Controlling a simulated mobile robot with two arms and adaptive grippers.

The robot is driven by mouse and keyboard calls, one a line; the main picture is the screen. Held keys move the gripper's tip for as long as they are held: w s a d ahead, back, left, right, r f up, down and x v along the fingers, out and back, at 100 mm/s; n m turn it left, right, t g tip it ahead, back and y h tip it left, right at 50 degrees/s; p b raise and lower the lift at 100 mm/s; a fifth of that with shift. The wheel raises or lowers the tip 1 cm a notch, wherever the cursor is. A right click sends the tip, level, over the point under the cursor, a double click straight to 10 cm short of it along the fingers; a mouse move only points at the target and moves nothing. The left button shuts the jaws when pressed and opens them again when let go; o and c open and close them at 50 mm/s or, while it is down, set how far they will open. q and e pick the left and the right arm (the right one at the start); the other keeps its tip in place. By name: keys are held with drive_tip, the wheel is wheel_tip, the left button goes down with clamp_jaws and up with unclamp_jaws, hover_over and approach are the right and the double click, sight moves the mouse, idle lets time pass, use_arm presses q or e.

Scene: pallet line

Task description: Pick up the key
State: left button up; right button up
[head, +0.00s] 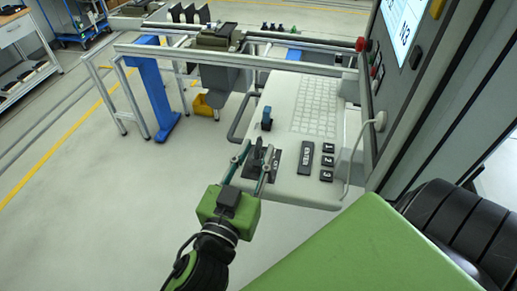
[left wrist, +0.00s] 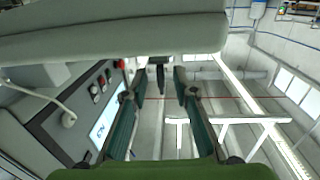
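A small dark upright piece (head: 257,153), which looks like the key, stands on a black plate (head: 276,166) at the near left corner of the grey console (head: 305,188). My left gripper (head: 249,164) is open, with one finger on either side of this piece. In the left wrist view the dark piece (left wrist: 160,74) shows between the two spread fingertips (left wrist: 157,92), with gaps on both sides. Its exact shape is hard to make out. My right gripper is not in view.
The console carries a blue-topped knob (head: 266,118), a keyboard (head: 315,105), an ENTER key (head: 305,158) and numbered buttons (head: 327,161). A tall cabinet with a screen (head: 405,30) stands at right. Metal rails (head: 240,60) run behind. Open floor lies left.

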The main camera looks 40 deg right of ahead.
use_arm(q)
drive_tip(key=shift+w+d, duration=0.45)
drive_tip(key=shift+d, duration=0.15)
drive_tip(key=shift+w+d+f, duration=0.1)
drive_tip(key=shift+w+d, duration=0.15)
drive_tip(key=shift+d, duration=0.05)
drive_tip(key=shift+c, duration=0.2)
drive_tip(key=shift+s+a, duration=0.1)
clamp_jaws()
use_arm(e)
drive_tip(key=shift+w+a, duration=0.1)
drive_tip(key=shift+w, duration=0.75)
use_arm(q)
drive_tip(key=shift+r, duration=0.6)
drive_tip(key=w+a+r+b, duration=0.5)
drive_tip(key=w+a+r, duration=0.2)
drive_tip(key=a+r, duration=0.5)
drive_tip(key=shift+w+b, duration=0.15)
drive_tip(key=shift+b, duration=0.15)
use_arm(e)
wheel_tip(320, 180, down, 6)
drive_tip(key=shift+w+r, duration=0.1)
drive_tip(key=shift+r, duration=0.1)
